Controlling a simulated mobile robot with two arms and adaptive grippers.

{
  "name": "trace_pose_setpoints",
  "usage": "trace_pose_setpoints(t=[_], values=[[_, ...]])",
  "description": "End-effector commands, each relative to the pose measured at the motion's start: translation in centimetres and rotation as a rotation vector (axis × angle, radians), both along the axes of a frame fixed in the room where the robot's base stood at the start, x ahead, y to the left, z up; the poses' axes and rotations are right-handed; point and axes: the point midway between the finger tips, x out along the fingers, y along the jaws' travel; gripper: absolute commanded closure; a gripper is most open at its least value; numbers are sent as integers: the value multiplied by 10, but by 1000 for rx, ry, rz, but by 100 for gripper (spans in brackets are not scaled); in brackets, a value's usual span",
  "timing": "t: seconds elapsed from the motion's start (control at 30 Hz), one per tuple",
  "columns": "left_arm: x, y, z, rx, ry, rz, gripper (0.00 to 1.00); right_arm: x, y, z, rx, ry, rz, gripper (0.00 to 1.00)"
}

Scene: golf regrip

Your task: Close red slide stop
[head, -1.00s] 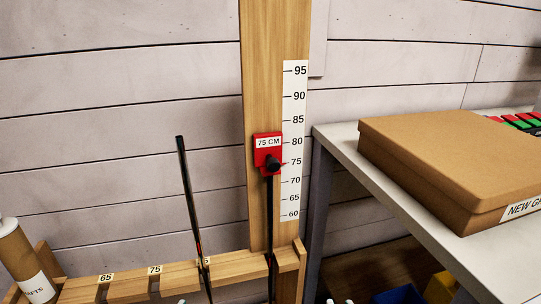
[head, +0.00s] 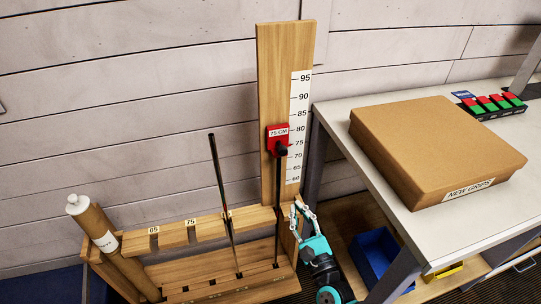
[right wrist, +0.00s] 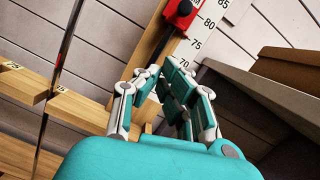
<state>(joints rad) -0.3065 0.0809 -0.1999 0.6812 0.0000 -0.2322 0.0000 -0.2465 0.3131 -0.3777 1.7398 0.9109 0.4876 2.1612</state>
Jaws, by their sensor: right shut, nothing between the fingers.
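The red slide stop (head: 273,142), labelled 75 CM with a black knob (head: 281,151), sits on the upright wooden post (head: 270,75) beside the white number scale (head: 300,105). A dark shaft (head: 277,205) stands upright below the knob. In the right wrist view the lower part of the stop (right wrist: 178,10) shows at the top edge. My right gripper (head: 301,208) is shut and empty, low at the post's right side, below the stop and apart from it. In the right wrist view its fingertips (right wrist: 160,67) point up toward the stop. My left gripper is out of view.
A wooden rack (head: 175,238) with numbered slots holds another dark shaft (head: 221,185). A cardboard tube (head: 105,235) leans at its left. At right, a table (head: 335,118) bears a NEW GRIPS box (head: 430,145). A blue bin (head: 372,255) is below. The wall is close behind.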

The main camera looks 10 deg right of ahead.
Motion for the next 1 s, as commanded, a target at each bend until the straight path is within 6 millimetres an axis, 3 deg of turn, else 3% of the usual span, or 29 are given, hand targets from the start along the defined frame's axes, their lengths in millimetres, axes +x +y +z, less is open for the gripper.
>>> trace_pose_setpoints(t=[0.1, 0.27, 0.7, 0.8, 1.0], values=[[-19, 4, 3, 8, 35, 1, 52, 2, -8, 3, 85, 5, -12, 100], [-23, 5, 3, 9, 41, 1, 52, 15, -9, 5, 102, 3, -14, 100], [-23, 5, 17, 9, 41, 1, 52, 102, -2, 23, 98, 4, -12, 100], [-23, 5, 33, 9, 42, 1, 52, 101, 1, 44, 99, 4, -12, 100], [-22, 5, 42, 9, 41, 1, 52, 101, 4, 58, 99, 6, -12, 100]])
